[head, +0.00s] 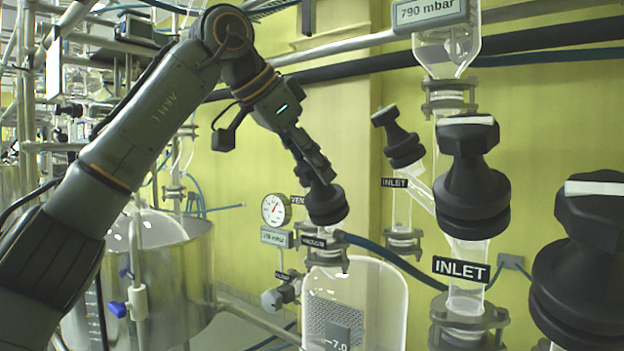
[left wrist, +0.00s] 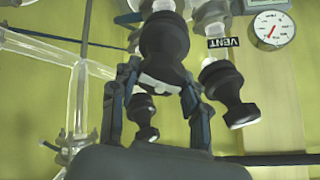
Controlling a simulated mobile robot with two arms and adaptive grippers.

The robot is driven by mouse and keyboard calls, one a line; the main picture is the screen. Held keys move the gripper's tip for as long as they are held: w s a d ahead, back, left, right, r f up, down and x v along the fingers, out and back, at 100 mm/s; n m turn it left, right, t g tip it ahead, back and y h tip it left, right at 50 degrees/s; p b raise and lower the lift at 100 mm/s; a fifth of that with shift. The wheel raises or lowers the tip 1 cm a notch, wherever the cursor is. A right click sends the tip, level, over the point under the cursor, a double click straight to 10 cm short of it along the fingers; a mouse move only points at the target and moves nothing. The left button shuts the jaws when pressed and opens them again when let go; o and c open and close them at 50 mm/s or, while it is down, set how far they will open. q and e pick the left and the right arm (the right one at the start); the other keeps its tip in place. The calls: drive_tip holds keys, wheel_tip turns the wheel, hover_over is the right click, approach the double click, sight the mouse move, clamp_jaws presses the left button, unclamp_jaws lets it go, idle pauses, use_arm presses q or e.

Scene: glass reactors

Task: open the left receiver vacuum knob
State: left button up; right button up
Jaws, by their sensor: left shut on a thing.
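My left gripper (head: 318,176) reaches in from the left and is shut on the top of a black knob (head: 326,206). The knob sits on a glass neck above the clear receiver vessel (head: 385,290). A small dark label (head: 313,242) below it is too small to read surely. In the left wrist view the fingers of my left gripper (left wrist: 160,88) stand on both sides of the same knob (left wrist: 165,48), whose pale mark shows between them. The knob's turn angle is hard to tell. My right gripper is not in view.
Black inlet knobs (head: 472,180) (head: 590,255) stand close at the right, with another behind (head: 400,140). A vent knob (left wrist: 224,88) is right beside the held one. A pressure gauge (head: 275,210) and blue hose (head: 390,258) are near. A steel tank (head: 180,270) stands left.

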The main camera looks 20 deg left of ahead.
use_arm(q)
drive_tip(key=shift+n+b, duration=0.3)
idle(0.4)
drive_tip(key=o, duration=1.2)
drive_tip(key=shift+c, duration=0.2)
drive_tip(key=v, duration=1.2)
